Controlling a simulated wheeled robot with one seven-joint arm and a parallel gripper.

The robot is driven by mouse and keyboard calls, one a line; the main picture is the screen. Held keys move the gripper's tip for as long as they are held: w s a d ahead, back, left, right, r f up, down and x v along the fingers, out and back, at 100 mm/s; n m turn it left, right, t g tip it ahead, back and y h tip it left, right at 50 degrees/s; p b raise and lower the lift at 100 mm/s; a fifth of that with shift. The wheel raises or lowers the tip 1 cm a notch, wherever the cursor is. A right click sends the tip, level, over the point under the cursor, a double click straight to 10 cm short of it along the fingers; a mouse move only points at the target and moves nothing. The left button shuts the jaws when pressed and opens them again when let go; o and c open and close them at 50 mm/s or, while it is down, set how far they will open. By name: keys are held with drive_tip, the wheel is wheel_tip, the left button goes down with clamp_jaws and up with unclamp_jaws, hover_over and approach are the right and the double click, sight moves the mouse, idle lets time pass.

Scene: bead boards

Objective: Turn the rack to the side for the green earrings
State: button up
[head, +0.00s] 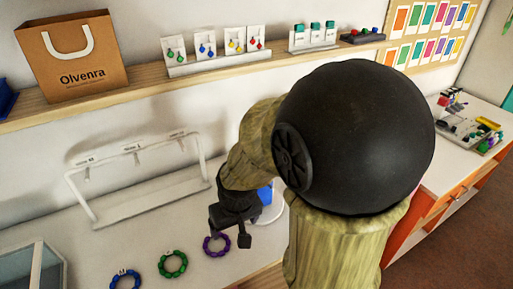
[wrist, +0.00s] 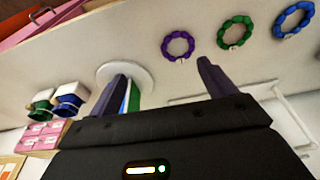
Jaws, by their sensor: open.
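A small stand with coloured sides on a round white base, seemingly the rack, is on the counter. In the head view its blue side (head: 265,195) shows, largely hidden behind my arm. In the wrist view its green side (wrist: 134,96) and white base (wrist: 147,77) show beside the left finger, which hides part of it. My gripper (head: 235,227) is open and empty above the counter; it also shows in the wrist view (wrist: 161,72). I cannot tell whether a finger touches the stand. Green earrings (head: 171,54) hang on a white card on the shelf.
Purple (head: 216,245), green (head: 172,264) and blue (head: 125,280) bead bracelets lie on the counter near my gripper. A white bar frame (head: 130,208) stands behind them. The shelf (head: 130,95) holds a paper bag (head: 75,58) and more earring cards. A glass-sided case (head: 30,272) is front left.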

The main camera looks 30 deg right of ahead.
drive_tip(key=shift+o, duration=1.4)
drive_tip(key=w+d+r+m+g+p, duration=0.1)
drive_tip(key=w+d+r+p, duration=0.4)
drive_tip(key=w+r, duration=0.6)
drive_tip(key=shift+w+d+r+p, duration=0.2)
drive_tip(key=shift+d+r+p, duration=0.1)
drive_tip(key=shift+d+r, duration=0.65)
drive_tip(key=w+d+r+m+g+p, duration=0.1)
drive_tip(key=w+d+r+p, duration=0.3)
drive_tip(key=d+r, duration=0.4)
wheel_tip(320, 180, up, 2)
drive_tip(key=shift+w+r+g, duration=0.15)
drive_tip(key=shift+w+g, duration=0.15)
drive_tip(key=shift+w, duration=0.5)
wheel_tip(320, 180, down, 17)
drive_tip(key=p, duration=0.4)
drive_tip(key=shift+f, duration=0.2)
drive_tip(key=c, duration=1.3)
drive_tip(key=shift+c, duration=0.2)
